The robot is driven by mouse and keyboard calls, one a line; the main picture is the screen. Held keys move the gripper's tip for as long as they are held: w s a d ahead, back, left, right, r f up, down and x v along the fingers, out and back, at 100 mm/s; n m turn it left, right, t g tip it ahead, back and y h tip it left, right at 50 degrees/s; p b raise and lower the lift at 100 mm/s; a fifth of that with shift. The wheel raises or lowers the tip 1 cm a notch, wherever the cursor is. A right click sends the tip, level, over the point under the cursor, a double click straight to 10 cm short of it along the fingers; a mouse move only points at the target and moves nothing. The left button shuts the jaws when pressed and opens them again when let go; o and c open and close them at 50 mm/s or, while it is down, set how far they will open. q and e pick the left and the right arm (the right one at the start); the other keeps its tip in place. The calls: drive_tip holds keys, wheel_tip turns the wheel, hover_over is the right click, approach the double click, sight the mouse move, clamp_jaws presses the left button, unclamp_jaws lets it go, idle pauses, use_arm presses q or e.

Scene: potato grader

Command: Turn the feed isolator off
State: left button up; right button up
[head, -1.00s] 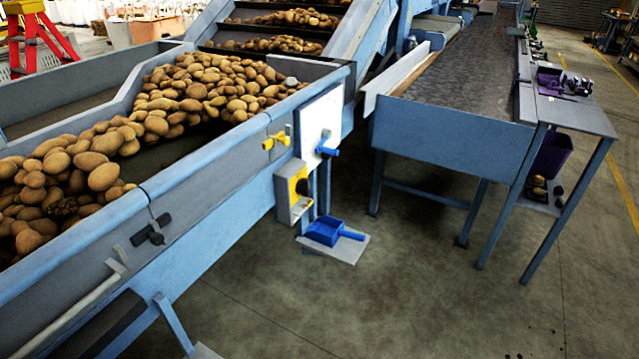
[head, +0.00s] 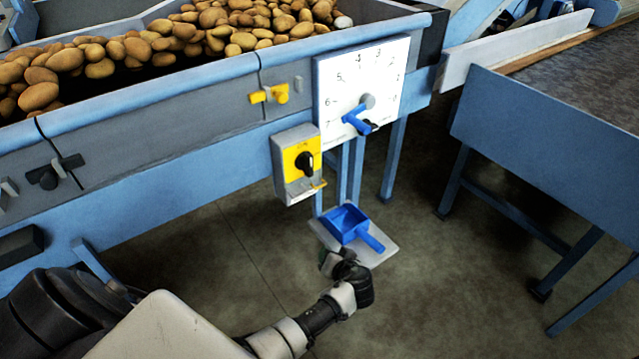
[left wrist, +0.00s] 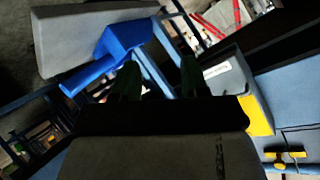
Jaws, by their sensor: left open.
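The feed isolator (head: 284,172) is a grey box with a yellow front plate and a black rotary knob (head: 305,163). It is mounted on the blue side frame of the potato hopper, and its knob stands roughly upright. A small yellow tab sticks out at its lower edge. My left gripper (head: 329,262) is below the box, apart from it, beside the small shelf. In the left wrist view the dark fingers of the left gripper (left wrist: 160,76) are spread and empty. The isolator's grey side (left wrist: 228,88) shows to their right; its knob is hidden there. My right gripper is not in view.
A blue scoop (head: 345,224) lies on a grey shelf (head: 383,246) just under the isolator. A white dial board (head: 335,85) with a blue lever (head: 357,121) hangs above right. A yellow latch (head: 268,95) is above. Open floor lies in front.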

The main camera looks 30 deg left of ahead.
use_arm(q)
drive_tip(key=w+r+n+t+y+b, duration=0.1)
drive_tip(key=w+r+n+y, duration=0.25)
drive_tip(key=r, duration=0.45)
drive_tip(key=n+g+y+b, duration=0.1)
drive_tip(key=n+y+b, duration=0.1)
drive_tip(key=n+y, duration=0.35)
approach(311, 166)
drive_tip(key=shift+n+h, duration=0.7)
drive_tip(key=shift+h, duration=0.1)
drive_tip(key=x, duration=0.3)
drive_tip(key=r+x, duration=0.1)
drive_tip(key=x, duration=0.4)
drive_tip(key=shift+a+r+p, duration=0.2)
drive_tip(key=shift+a+p, duration=0.15)
drive_tip(key=shift+p, duration=0.05)
drive_tip(key=shift+w+a, duration=0.2)
drive_tip(key=shift+a, duration=0.15)
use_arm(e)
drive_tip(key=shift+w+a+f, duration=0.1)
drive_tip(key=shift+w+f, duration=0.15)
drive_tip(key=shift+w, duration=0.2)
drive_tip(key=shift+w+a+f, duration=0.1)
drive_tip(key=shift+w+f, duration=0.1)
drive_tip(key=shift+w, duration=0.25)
use_arm(q)
drive_tip(key=shift+c, duration=0.2)
clamp_jaws()
